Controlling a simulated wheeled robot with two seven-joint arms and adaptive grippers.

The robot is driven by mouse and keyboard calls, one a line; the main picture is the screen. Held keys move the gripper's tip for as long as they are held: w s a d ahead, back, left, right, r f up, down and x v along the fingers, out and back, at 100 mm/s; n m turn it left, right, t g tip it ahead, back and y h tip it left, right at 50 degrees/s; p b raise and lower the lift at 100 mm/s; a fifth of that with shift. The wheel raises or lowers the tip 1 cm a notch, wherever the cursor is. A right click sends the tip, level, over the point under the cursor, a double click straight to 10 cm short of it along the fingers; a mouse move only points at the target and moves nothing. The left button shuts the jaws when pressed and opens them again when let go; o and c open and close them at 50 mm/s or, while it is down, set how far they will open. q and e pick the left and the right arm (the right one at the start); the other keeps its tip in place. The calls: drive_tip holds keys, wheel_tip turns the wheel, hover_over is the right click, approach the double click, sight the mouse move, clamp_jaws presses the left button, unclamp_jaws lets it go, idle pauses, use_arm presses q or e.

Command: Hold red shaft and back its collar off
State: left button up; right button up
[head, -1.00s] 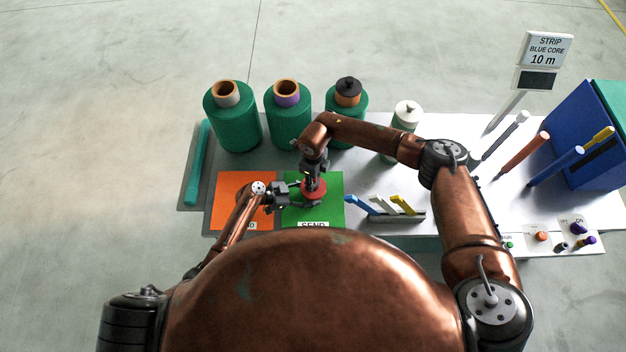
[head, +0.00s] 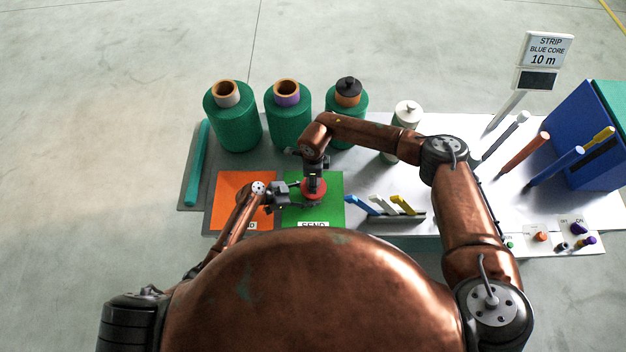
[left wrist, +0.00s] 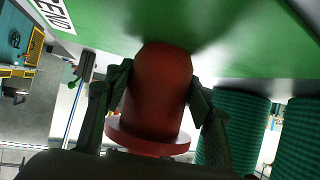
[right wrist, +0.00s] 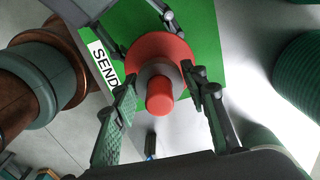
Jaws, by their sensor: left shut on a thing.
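The red shaft (left wrist: 158,85) stands on the green SEND mat (head: 330,218), with a wide red flange that also shows in the head view (head: 314,193). My left gripper (head: 300,197) is shut on the red shaft below the flange, one finger on each side in the left wrist view. In the right wrist view the grey collar (right wrist: 155,72) sits around the shaft above the flange, and the red shaft tip (right wrist: 159,95) sticks out of it. My right gripper (right wrist: 158,80) is above, open, with its fingers either side of the collar and apart from it. The head view hides the collar.
An orange mat (head: 228,190) lies left of the green one. Green netting rolls (head: 232,125) stand behind. A rack with blue, white and yellow pieces (head: 385,214) is to the right. Several upright rods, a blue bin (head: 580,160) and a button panel (head: 560,238) are farther right.

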drive_tip(key=shift+o, duration=0.9)
drive_tip(key=shift+r, duration=0.15)
drive_tip(key=shift+r, duration=1.45)
drive_tip(key=m, duration=0.8)
drive_tip(key=shift+m, duration=0.3)
drive_tip(key=m, duration=0.4)
drive_tip(key=shift+m, duration=0.3)
drive_tip(key=m, duration=0.4)
